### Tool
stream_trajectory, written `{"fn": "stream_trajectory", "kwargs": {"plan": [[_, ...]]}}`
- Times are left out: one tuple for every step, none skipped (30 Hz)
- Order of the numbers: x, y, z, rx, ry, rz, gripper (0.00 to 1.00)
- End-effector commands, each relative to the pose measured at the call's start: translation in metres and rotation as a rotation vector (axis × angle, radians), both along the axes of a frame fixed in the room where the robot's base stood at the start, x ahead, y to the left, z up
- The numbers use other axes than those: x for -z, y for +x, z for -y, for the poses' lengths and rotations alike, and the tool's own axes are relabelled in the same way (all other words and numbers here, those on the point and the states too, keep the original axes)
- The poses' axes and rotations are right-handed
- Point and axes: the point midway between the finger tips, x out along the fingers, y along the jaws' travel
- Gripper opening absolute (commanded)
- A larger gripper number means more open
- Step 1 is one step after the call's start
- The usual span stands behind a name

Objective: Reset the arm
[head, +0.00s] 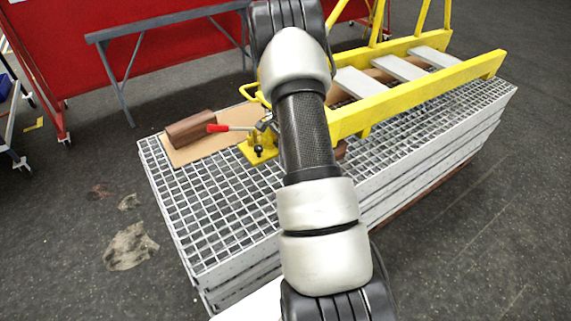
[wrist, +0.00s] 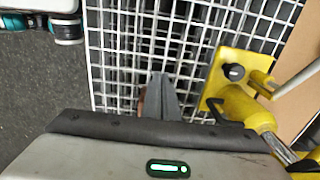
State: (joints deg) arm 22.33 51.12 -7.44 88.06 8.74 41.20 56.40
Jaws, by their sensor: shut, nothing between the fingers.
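My arm (head: 306,130) runs up the middle of the head view and hides my gripper there. In the wrist view my gripper (wrist: 162,82) points at the white metal grating (wrist: 185,30), its grey fingers together and empty. A yellow clamp base with a black knob (wrist: 232,75) lies just right of the fingers, apart from them in the picture. The same clamp, with a red-tipped handle (head: 217,128), shows left of my arm in the head view.
A stack of gratings (head: 235,215) carries a yellow ladder-like boom (head: 430,90) on the right. A brown block (head: 190,128) rests on a tan board (head: 195,152). A grey trestle (head: 165,32) and red panels stand behind. The floor at left is mostly open.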

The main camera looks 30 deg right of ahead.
Motion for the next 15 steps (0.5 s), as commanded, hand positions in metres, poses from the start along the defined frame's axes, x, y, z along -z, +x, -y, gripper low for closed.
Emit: {"fn": "stream_trajectory", "kwargs": {"plan": [[-0.015, 0.000, 0.000, 0.000, 0.000, 0.000, 0.00], [-0.021, 0.000, 0.000, 0.000, 0.000, 0.000, 0.00], [-0.028, 0.000, 0.000, 0.000, -0.001, 0.001, 0.00], [-0.033, 0.000, 0.000, 0.000, 0.000, 0.000, 0.00], [-0.038, -0.001, 0.000, 0.000, 0.001, -0.001, 0.00], [-0.043, 0.000, 0.000, 0.000, 0.000, -0.001, 0.00], [-0.047, 0.000, 0.000, 0.000, 0.000, 0.000, 0.00], [-0.050, 0.000, -0.001, -0.001, 0.001, -0.001, 0.00], [-0.053, -0.001, -0.001, -0.001, 0.001, -0.002, 0.00], [-0.055, -0.001, -0.001, -0.001, 0.002, -0.002, 0.00], [-0.057, -0.001, -0.001, -0.001, 0.002, -0.003, 0.00], [-0.058, -0.001, -0.001, -0.001, 0.002, -0.003, 0.00], [-0.059, -0.001, -0.001, -0.001, 0.002, -0.003, 0.00], [-0.059, -0.001, -0.001, -0.001, 0.002, -0.003, 0.00], [-0.060, -0.001, -0.001, -0.001, 0.002, -0.003, 0.00]]}}
